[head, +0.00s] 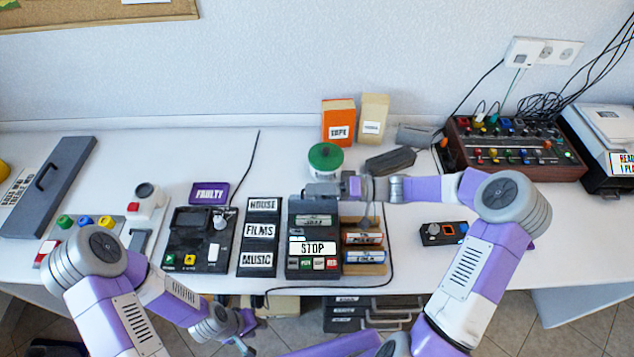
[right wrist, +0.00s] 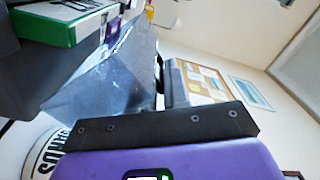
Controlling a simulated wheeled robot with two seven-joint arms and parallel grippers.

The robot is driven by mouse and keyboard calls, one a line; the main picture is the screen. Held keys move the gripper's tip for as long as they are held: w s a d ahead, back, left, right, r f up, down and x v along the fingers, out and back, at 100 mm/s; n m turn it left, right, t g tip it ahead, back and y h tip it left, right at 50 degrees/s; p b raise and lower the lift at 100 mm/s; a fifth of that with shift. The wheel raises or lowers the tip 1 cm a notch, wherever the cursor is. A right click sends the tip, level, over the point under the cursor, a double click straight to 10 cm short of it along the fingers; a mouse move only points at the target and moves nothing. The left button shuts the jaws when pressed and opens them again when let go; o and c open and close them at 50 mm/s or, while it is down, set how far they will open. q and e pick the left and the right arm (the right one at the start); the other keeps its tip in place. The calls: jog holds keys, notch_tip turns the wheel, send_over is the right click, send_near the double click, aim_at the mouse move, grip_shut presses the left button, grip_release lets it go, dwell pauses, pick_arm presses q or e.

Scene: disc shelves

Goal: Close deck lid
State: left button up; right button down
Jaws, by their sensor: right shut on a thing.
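The tape deck (head: 300,262) is a dark box with a lit STOP panel and a row of buttons, standing mid-table. My right gripper (head: 322,189) is at the far end of the deck, over its top. It is shut on what looks like the deck lid. In the right wrist view a smoky see-through panel, the lid (right wrist: 110,75), stands tilted against the black finger (right wrist: 160,127). In the head view the gripper hides most of the lid, so its exact angle cannot be told. My left gripper (head: 243,343) hangs low in front of the table; its jaws are too small to read.
A second deck (head: 197,240), near a FAULTY sign (head: 209,193), stands to the left. A HOUSE, FILMS, MUSIC rack (head: 259,237) stands between the decks. A tape rack (head: 363,248) adjoins on the right. A green-lidded tub (head: 325,158) stands close behind the right gripper.

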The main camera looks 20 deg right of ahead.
aim_at(320, 209)
jog(key=shift+s+a+f, duration=0.15)
jog(key=shift+s+a, duration=0.05)
jog(key=shift+s, duration=0.5)
jog(key=shift+s+a+f, duration=0.15)
jog(key=shift+s, duration=0.5)
jog(key=shift+s+a+f+b, duration=0.2)
jog(key=shift+s+f+b, duration=0.15)
jog(key=shift+s, duration=0.15)
jog(key=c, duration=1.6)
grip_release()
jog(key=shift+s+r, duration=0.15)
jog(key=shift+s, duration=0.1)
jog(key=shift+o, duration=1.8)
jog(key=shift+w, duration=0.15)
jog(key=shift+d, duration=0.1)
jog(key=shift+d, duration=0.3)
jog(key=p+v, duration=0.2)
jog(key=v, duration=0.5)
